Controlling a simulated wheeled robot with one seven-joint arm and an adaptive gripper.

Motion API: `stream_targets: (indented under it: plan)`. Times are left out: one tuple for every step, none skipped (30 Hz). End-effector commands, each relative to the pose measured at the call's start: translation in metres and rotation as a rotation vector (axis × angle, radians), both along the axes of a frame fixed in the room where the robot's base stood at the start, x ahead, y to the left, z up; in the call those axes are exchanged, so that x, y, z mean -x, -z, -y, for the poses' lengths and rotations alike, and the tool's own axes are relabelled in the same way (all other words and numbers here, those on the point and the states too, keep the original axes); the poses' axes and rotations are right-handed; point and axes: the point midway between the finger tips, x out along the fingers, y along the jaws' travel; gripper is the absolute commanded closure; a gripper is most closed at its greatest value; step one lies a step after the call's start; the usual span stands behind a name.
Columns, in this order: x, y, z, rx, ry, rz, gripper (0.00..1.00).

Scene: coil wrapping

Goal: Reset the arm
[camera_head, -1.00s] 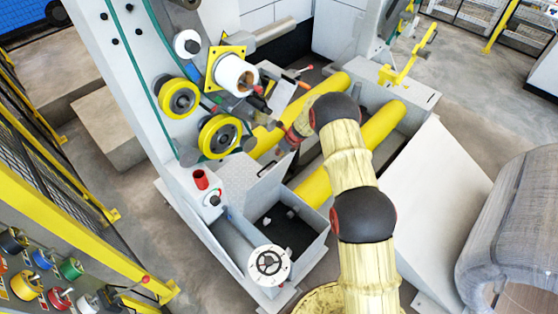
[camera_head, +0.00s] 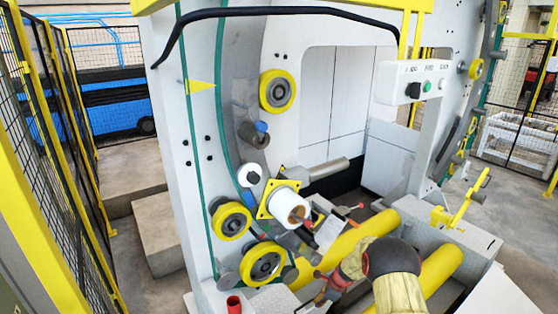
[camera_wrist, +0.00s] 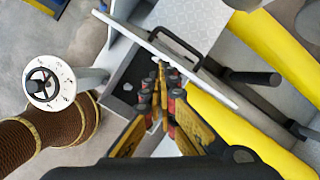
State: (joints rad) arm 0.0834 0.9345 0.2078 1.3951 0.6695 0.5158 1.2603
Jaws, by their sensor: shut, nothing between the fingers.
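My arm (camera_head: 395,275) reaches in from the lower right in the head view, in a pale yellow cover with a dark joint. My gripper (camera_head: 322,287) is small and partly cut off there, beside a yellow roller (camera_head: 345,248) and below the white spool (camera_head: 290,206). In the wrist view my gripper (camera_wrist: 160,72) points away from the camera, its red and yellow fingers together with nothing between them. It is over an open grey box (camera_wrist: 125,82), next to a tilted white lid (camera_wrist: 218,85) with a black handle (camera_wrist: 182,45). I cannot tell whether it touches the lid.
The white wrapping machine (camera_head: 190,120) rises close to my arm, with yellow pulleys (camera_head: 277,91) on its face. A yellow mesh fence (camera_head: 60,150) runs along the left.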

Motion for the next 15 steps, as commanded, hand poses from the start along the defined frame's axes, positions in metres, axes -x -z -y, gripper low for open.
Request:
stream_targets:
  plan:
    - [0.014, -0.004, -0.001, 0.015, -0.086, -0.004, 1.00]
    - [0.023, -0.006, -0.002, 0.023, -0.141, -0.006, 1.00]
    - [0.034, -0.011, -0.002, 0.035, -0.217, -0.006, 1.00]
    - [0.043, -0.016, -0.003, 0.043, -0.274, -0.004, 1.00]
    - [0.052, -0.021, -0.003, 0.050, -0.334, -0.004, 1.00]
    - [0.064, -0.029, -0.004, 0.062, -0.414, 0.001, 1.00]
    - [0.071, -0.036, -0.004, 0.069, -0.471, 0.005, 1.00]
    - [0.080, -0.042, -0.004, 0.076, -0.526, 0.009, 1.00]
    - [0.090, -0.051, -0.004, 0.086, -0.597, 0.018, 1.00]
    - [0.098, -0.059, -0.004, 0.092, -0.651, 0.023, 1.00]
    - [0.105, -0.067, -0.004, 0.100, -0.703, 0.031, 1.00]
    - [0.116, -0.078, -0.004, 0.110, -0.776, 0.041, 1.00]
    - [0.125, -0.086, -0.004, 0.118, -0.831, 0.049, 1.00]
    - [0.133, -0.095, -0.003, 0.126, -0.883, 0.057, 1.00]
    - [0.145, -0.106, -0.003, 0.137, -0.954, 0.068, 1.00]
